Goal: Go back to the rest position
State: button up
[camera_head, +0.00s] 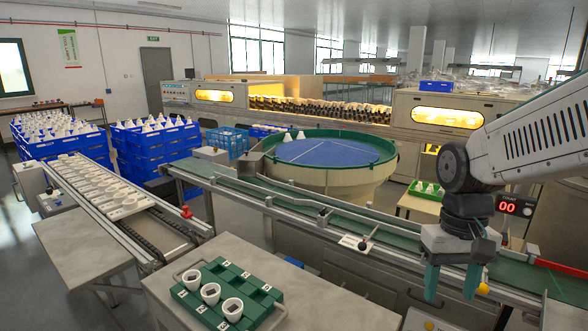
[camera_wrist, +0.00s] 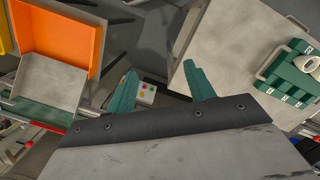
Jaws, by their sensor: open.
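My gripper (camera_head: 452,284) hangs at the right of the head view, fingers pointing down, over the green conveyor belt (camera_head: 520,278) and its front rail. Its two teal fingers stand apart with nothing between them. In the wrist view my gripper (camera_wrist: 158,88) also shows spread, empty fingers. A small button box (camera_wrist: 147,94) with coloured buttons lies below, seen between the fingers. My white arm reaches in from the right edge, with a red "00" display (camera_head: 515,206) near the wrist.
A green rack (camera_head: 262,293) with white cups stands on the grey front table (camera_head: 330,305), left of my gripper. A round feeder with a blue disc (camera_head: 325,152) stands behind the belt. Blue crates (camera_head: 160,140) stand left. An orange bin (camera_wrist: 62,38) shows in the wrist view.

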jog(key=s+r+t, duration=0.2)
jog(key=s+r, duration=0.2)
jog(key=s, duration=0.9)
jog(key=shift+s+r+t, duration=0.15)
jog(key=shift+s+t, duration=0.2)
jog(key=shift+t, duration=0.05)
dwell(0.9)
